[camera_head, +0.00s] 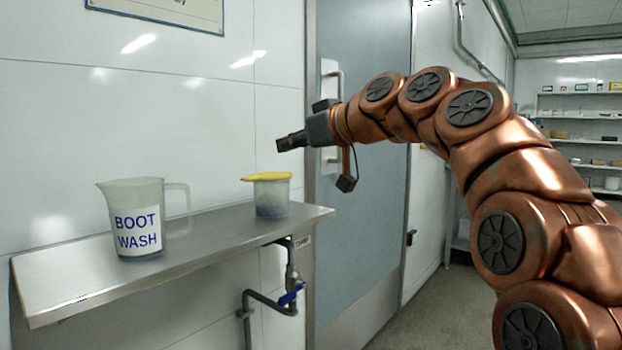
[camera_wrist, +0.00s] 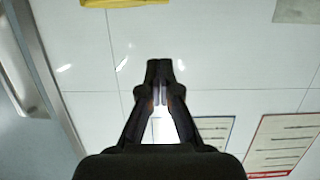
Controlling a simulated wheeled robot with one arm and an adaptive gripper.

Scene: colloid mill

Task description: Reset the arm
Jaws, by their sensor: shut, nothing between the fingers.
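My copper-coloured arm reaches in from the right in the head view. My gripper (camera_head: 280,144) is black and points left, in the air in front of the white tiled wall, above and a little right of the yellow-lidded tub. The wrist view shows its fingers (camera_wrist: 160,68) closed together with nothing between them. No object touches the gripper.
A metal shelf (camera_head: 82,290) on the wall holds a jug labelled BOOT WASH (camera_head: 137,220) and a tub with a yellow lid (camera_head: 271,195). Below it is a pipe with a blue valve handle (camera_head: 291,294). A grey door (camera_head: 360,210) stands behind my wrist.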

